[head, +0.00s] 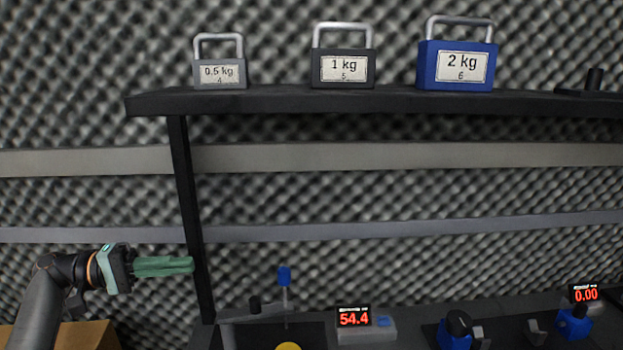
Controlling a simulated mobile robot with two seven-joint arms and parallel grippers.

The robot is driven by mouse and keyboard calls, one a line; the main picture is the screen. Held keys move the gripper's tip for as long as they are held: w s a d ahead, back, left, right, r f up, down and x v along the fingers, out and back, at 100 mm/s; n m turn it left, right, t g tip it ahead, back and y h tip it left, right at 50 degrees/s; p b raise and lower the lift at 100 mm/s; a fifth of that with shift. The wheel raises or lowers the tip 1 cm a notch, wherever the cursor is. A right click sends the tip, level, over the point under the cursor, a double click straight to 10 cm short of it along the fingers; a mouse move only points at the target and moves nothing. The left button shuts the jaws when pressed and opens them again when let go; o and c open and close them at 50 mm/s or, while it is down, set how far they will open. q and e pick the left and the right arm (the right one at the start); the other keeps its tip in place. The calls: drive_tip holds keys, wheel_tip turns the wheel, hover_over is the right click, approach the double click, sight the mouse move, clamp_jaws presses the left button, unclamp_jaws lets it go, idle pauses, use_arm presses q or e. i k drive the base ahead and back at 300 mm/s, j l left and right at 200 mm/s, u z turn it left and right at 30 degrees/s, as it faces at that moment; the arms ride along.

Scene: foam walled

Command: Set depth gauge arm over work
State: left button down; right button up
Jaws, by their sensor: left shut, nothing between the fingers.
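My left gripper (190,265) comes in from the left with green fingers pointing right. The fingers are shut and empty, in front of or beside the dark shelf post. To its right and lower down is a bench fixture with a grey arm (240,314) and a dark knob. Beside it stands a thin upright rod with a blue top (284,276), above a yellow round piece (288,346) cut by the bottom edge. A display box (354,317) reads 54.4. I cannot tell for certain which part is the depth gauge arm. My right gripper is not in view.
A dark shelf (280,103) holds weights marked 0.5 kg (220,74), 1 kg (343,69) and 2 kg (457,66). A dark post (188,220) supports it. Blue fixtures with a black knob (458,325) and a 0.00 display (585,294) stand at right. A brown box (85,335) is lower left.

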sight(255, 310)
drive_tip(key=k+l, duration=0.25)
drive_tip(key=k, duration=0.2)
drive_tip(key=k+l, duration=0.3)
drive_tip(key=k, duration=0.15)
